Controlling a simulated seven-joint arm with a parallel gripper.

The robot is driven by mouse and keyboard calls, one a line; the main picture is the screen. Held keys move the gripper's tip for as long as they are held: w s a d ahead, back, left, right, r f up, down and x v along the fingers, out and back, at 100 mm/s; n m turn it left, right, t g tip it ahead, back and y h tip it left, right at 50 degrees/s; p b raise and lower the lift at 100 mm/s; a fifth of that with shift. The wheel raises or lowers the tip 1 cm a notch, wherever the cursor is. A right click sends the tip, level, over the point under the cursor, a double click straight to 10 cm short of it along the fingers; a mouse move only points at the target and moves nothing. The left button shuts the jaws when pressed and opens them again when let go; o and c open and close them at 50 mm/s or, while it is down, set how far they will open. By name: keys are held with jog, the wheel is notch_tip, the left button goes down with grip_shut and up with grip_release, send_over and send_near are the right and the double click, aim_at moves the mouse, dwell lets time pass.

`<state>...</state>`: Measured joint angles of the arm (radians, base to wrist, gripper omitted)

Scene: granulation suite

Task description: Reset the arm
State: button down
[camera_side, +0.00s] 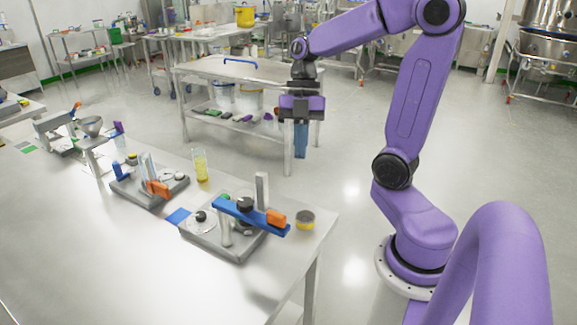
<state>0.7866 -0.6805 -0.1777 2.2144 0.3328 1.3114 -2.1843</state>
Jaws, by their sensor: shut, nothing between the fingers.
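My gripper (301,140) hangs from my purple arm in the upper middle of the side view, pointing down. Its blue fingers are together with nothing between them. It is in the air beyond the right end of the steel table (120,260) and touches nothing that I can see.
On the table stand a grey device with a blue bar (250,215), a second device (150,185), a yellow beaker (200,166), a yellow-rimmed round container (305,220), a blue pad (178,216) and a funnel stand (91,127). A cart (235,70) stands behind. Floor right of the table is clear.

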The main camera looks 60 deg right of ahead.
jog(key=s+a+f+m+t+h, duration=0.2)
jog(key=s+a+f+m, duration=0.3)
jog(key=s+a+m, duration=0.4)
jog(key=s+a+h, duration=0.1)
jog(key=s, duration=0.2)
jog(key=shift+s+a+f+m, duration=0.3)
jog(key=shift+s+f+m, duration=0.05)
jog(key=shift+f+m, duration=0.05)
